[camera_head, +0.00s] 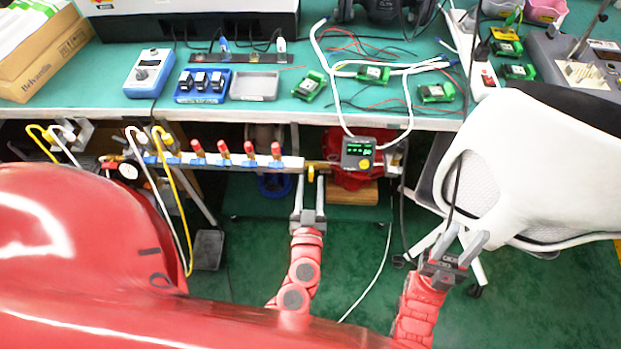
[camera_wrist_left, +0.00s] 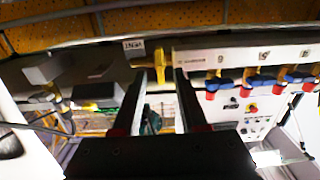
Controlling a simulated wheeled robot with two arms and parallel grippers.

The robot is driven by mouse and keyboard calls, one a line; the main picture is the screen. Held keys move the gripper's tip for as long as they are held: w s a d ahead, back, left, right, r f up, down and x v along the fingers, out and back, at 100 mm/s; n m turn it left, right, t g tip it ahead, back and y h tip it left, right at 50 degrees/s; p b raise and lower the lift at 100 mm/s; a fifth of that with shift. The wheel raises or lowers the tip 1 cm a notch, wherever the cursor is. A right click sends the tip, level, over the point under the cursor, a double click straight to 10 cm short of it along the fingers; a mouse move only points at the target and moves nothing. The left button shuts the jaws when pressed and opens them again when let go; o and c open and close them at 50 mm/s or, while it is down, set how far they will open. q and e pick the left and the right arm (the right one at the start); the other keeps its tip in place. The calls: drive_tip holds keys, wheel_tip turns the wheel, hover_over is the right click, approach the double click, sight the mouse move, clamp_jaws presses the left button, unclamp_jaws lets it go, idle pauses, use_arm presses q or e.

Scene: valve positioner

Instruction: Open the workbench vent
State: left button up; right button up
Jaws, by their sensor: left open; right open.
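A small yellow valve handle (camera_head: 311,173) sits at the right end of the white manifold bar (camera_head: 230,160), under the bench edge. I take it to be the vent. My left gripper (camera_head: 309,184) is open, with its fingers pointing up at the yellow handle. In the left wrist view, the yellow handle (camera_wrist_left: 158,60) shows between the two open fingertips (camera_wrist_left: 160,76); I cannot tell whether they touch it. My right gripper (camera_head: 466,240) is open and empty, low at the right in front of the white chair.
Several red-handled valves (camera_head: 250,151) line the manifold left of the yellow handle. A small gauge with a green display (camera_head: 358,152) and red equipment stand just right of it. The white chair (camera_head: 500,180) blocks the right side. Hoses hang at left; the green floor between is mostly clear.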

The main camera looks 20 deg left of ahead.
use_arm(q)
drive_tip(key=shift+w+a, duration=0.2)
drive_tip(key=shift+w, duration=0.45)
drive_tip(key=shift+c, duration=0.3)
clamp_jaws()
